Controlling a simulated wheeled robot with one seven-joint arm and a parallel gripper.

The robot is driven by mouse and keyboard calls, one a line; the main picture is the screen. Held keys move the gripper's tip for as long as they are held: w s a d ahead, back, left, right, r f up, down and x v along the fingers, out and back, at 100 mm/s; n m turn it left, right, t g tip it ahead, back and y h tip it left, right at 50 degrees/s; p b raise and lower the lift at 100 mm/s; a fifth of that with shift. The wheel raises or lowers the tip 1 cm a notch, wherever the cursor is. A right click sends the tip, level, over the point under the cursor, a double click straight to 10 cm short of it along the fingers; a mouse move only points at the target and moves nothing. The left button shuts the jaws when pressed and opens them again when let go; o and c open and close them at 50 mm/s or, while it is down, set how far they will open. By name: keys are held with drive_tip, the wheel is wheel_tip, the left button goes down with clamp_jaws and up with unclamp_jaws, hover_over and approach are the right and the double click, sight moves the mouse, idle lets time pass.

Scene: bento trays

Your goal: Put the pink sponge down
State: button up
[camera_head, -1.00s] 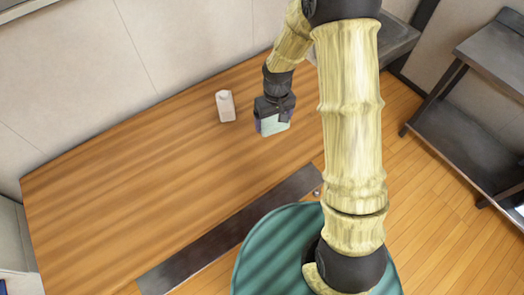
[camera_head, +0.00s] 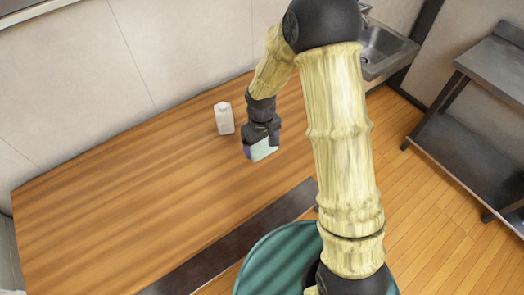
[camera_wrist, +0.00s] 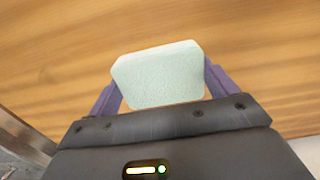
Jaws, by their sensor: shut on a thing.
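The sponge in my gripper looks pale mint green, not pink, in the wrist view (camera_wrist: 160,76). It is a block with cut corners, and it also shows in the head view (camera_head: 265,151). My gripper (camera_head: 261,146) is shut on it, with a purple finger on each side. The gripper hangs over the wooden table (camera_head: 120,200). I cannot tell whether the sponge touches the tabletop. No pink sponge is in view.
A white carton (camera_head: 224,118) stands on the table just left of my gripper. The table's left part is clear. A dark strip (camera_head: 230,240) runs along the front edge. A sink (camera_head: 388,48) is at the back right, and a dark metal shelf (camera_head: 480,75) stands at the right.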

sight(261, 152)
drive_tip(key=shift+w+f, duration=0.15)
drive_tip(key=shift+f, duration=0.3)
drive_tip(key=shift+d, duration=0.1)
drive_tip(key=shift+s, duration=0.25)
wheel_tip(261, 152, down, 3)
drive_tip(key=shift+f, duration=0.3)
